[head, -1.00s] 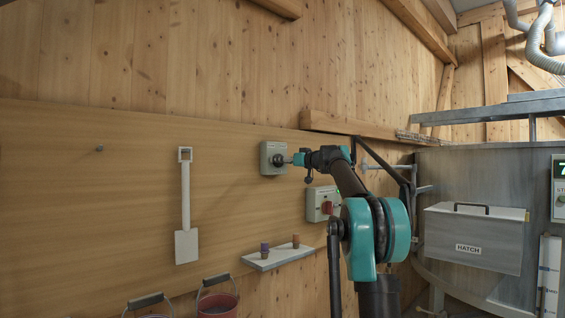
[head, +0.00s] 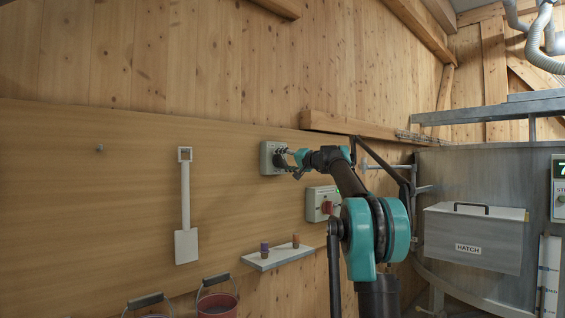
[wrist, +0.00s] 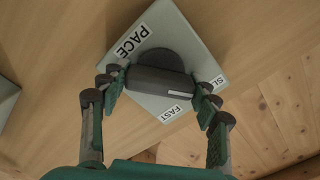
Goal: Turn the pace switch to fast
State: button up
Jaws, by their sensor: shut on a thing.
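The pace switch is a pale grey box on the wall board, seen in the head view (head: 268,149) and close up in the wrist view (wrist: 192,38). Its labels read PACE (wrist: 131,41), FAST (wrist: 171,113) and a partly covered SL… (wrist: 217,81). The dark bar-shaped knob (wrist: 158,81) sits between the fingertips of my gripper (wrist: 159,84), which is shut on it from both ends. A white mark (wrist: 177,93) on the knob lies on the side by FAST, toward the right. In the head view my gripper (head: 285,159) reaches the box's front.
A second box with a red switch (head: 326,207) is below right, close to my arm. A small shelf (head: 272,258) with two pegs, a white scoop (head: 185,215) and buckets (head: 216,303) are left and below. The mixer with its hatch (head: 470,240) stands right.

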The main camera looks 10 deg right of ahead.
jog(key=m, duration=0.7)
dwell(0.6)
jog(key=o, duration=1.2)
jog(key=shift+c, duration=0.2)
jog(key=v, duration=1.2)
jog(key=shift+f, duration=0.1)
